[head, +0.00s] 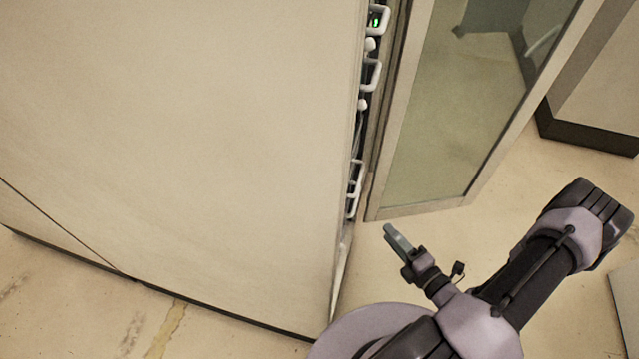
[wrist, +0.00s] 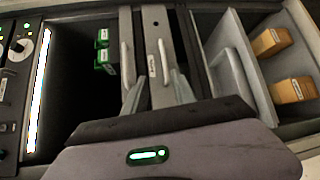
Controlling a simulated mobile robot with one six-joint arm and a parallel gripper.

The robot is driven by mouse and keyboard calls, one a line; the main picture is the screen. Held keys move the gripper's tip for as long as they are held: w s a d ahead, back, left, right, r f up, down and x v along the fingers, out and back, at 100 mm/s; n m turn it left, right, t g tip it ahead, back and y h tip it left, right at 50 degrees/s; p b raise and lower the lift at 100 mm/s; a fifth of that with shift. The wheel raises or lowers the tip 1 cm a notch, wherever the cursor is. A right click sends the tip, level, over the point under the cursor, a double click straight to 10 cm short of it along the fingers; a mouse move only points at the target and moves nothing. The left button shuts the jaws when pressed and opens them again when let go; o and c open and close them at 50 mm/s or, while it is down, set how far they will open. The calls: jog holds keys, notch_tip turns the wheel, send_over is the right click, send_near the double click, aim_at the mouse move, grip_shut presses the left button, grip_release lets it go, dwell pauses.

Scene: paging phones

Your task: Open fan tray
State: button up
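In the head view my gripper (head: 398,240) is just outside the open front of a tall beige cabinet, low down, pointing up and left. A slim pale handle (wrist: 125,65) is by the left finger and another (wrist: 163,58) by the right one. I cannot tell whether the fingers touch them. No label confirms which unit is the fan tray.
The beige cabinet (head: 190,130) fills the left. Its glazed door (head: 440,110) stands open at the right. In the wrist view, a grey-walled unit with brown blocks (wrist: 270,42) is right of the panel; a dark bay with green tags (wrist: 102,38) and a knob panel are left.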

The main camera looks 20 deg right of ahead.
jog(key=shift+m, duration=0.3)
jog(key=b+x, duration=0.1)
jog(key=x, duration=0.4)
jog(key=b+x, duration=0.2)
jog(key=x, duration=0.4)
jog(key=b+x, duration=0.1)
jog(key=x, duration=0.5)
jog(key=shift+d+f, duration=0.3)
jog(key=shift+f, duration=0.05)
grip_shut()
jog(key=shift+h, duration=0.3)
